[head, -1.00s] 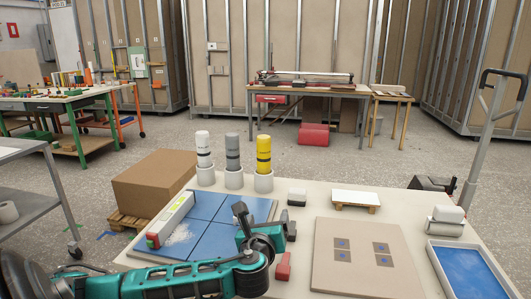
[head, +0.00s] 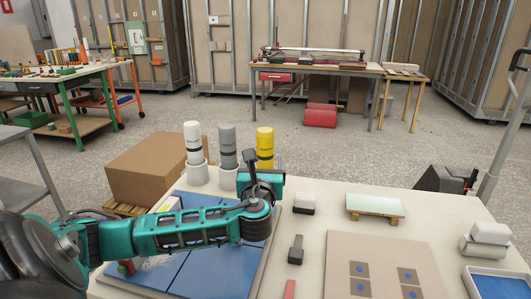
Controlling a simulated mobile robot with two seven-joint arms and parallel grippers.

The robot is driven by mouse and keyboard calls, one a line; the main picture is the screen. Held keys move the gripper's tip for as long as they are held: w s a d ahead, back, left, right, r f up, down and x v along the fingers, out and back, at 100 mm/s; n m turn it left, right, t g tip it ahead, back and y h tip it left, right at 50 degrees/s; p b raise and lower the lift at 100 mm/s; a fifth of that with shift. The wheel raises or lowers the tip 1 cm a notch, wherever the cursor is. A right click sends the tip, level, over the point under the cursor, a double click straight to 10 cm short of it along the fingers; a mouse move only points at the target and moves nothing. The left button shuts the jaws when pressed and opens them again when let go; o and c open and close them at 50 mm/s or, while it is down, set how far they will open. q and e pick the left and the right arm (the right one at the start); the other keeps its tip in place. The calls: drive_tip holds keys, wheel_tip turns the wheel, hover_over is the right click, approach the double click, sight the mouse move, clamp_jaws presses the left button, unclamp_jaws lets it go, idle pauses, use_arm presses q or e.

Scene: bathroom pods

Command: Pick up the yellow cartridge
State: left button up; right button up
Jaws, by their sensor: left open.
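The yellow cartridge (head: 265,142) with dark bands stands upright at the back edge of the table. A grey cartridge (head: 228,142) and a white cartridge (head: 193,140) stand to its left, each in a white round holder. My left gripper (head: 262,170) is open, in front of the yellow cartridge in the picture. It hides the cartridge's lower part and most of its holder. I cannot tell whether the fingers are around the cartridge or only in front of it. My right gripper is not in view.
A blue tiled panel (head: 185,278) lies under my left arm. A small dark-and-white block (head: 304,203), a dark tool (head: 296,250), a small raised board (head: 375,206) and a beige board (head: 380,255) lie to the right. A cardboard box (head: 150,165) stands beyond the table's left side.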

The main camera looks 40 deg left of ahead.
sight(264, 148)
use_arm(q)
drive_tip(key=x, duration=0.6)
drive_tip(key=shift+b+x, duration=0.45)
drive_tip(key=shift+x, duration=2.2)
drive_tip(key=shift+s+a, duration=0.1)
drive_tip(key=shift+a, duration=0.05)
drive_tip(key=c, duration=1.3)
